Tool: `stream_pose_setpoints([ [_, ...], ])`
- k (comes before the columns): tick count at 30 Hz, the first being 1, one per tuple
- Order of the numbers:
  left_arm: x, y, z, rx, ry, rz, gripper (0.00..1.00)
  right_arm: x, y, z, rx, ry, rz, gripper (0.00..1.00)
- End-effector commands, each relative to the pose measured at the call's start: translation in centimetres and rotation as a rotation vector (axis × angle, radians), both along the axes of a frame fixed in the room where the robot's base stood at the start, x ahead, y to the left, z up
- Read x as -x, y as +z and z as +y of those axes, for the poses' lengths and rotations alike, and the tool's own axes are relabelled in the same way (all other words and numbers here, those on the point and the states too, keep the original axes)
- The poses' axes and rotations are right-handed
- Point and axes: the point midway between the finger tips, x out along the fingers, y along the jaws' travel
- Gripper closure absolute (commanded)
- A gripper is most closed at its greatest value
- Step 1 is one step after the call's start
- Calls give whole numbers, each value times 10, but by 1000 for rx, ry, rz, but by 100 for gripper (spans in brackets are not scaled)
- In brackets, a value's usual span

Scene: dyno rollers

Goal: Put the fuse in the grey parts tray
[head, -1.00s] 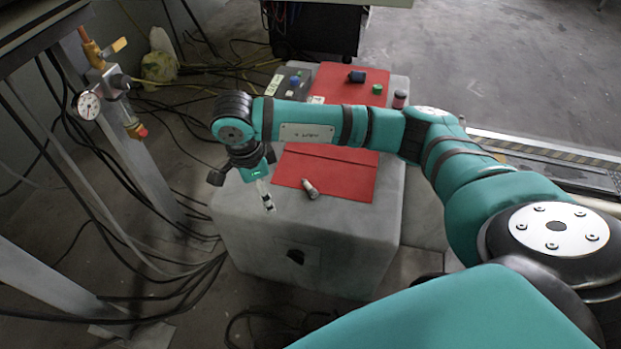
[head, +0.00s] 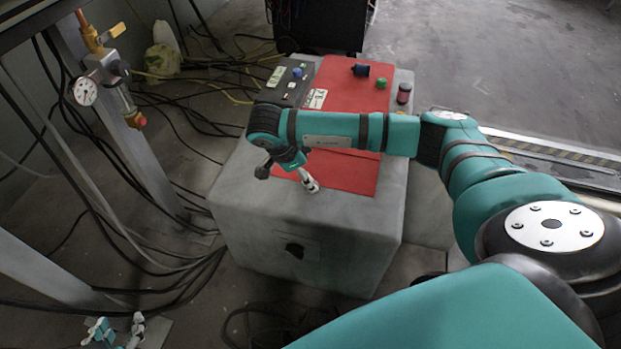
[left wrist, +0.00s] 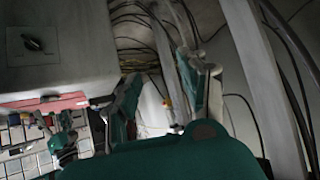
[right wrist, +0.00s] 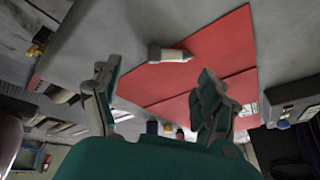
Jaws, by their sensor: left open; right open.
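The fuse, a small silver cylinder with a dark end (right wrist: 170,54), lies on the grey top by the edge of the red area in the right wrist view. My right gripper (right wrist: 155,100) is open, its fingers apart on either side of the fuse's line, with the fuse beyond the tips and not held. In the head view the right gripper (head: 306,180) is low over the front of the red area and partly covers the fuse. My left gripper (head: 120,333) is open and empty, low at the bottom left. I cannot make out a grey parts tray for certain.
The grey block (head: 300,235) carries the red panel (head: 345,85). A blue knob (head: 361,70), a green button (head: 381,83) and a dark red cylinder (head: 404,93) stand at its back. A dark control box (head: 284,88) is at back left. Cables lie on the floor.

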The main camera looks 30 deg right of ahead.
Motion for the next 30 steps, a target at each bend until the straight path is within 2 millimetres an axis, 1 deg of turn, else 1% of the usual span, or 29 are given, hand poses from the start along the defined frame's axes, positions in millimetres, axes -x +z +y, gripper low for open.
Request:
stream_pose_setpoints([
  [5, -9, 7, -4, 15, -4, -61, 56, -2, -8, -3, -1, 1, -1, 23],
  [8, -20, 19, -9, 35, -11, -148, 56, -4, -19, -7, 1, -1, 1, 23],
  [12, -35, 41, -16, 67, -21, -288, 56, -9, -34, -12, -1, -1, 0, 23],
  [15, -41, 55, -20, 87, -26, -369, 56, -9, -43, -17, -1, 0, 0, 23],
  [18, -45, 64, -22, 99, -29, -417, 56, -9, -49, -20, -1, -1, -1, 23],
  [21, -46, 68, -22, 103, -30, -435, 56, -9, -50, -21, -1, 1, -1, 23],
  [26, -46, 68, -22, 103, -30, -435, 56, -9, -49, -21, -1, 1, -1, 23],
  [28, -46, 68, -22, 103, -30, -434, 56, -9, -49, -21, -1, 1, -1, 30],
  [30, -45, 68, -22, 103, -30, -434, 56, -10, -49, -20, -1, 1, -1, 39],
])
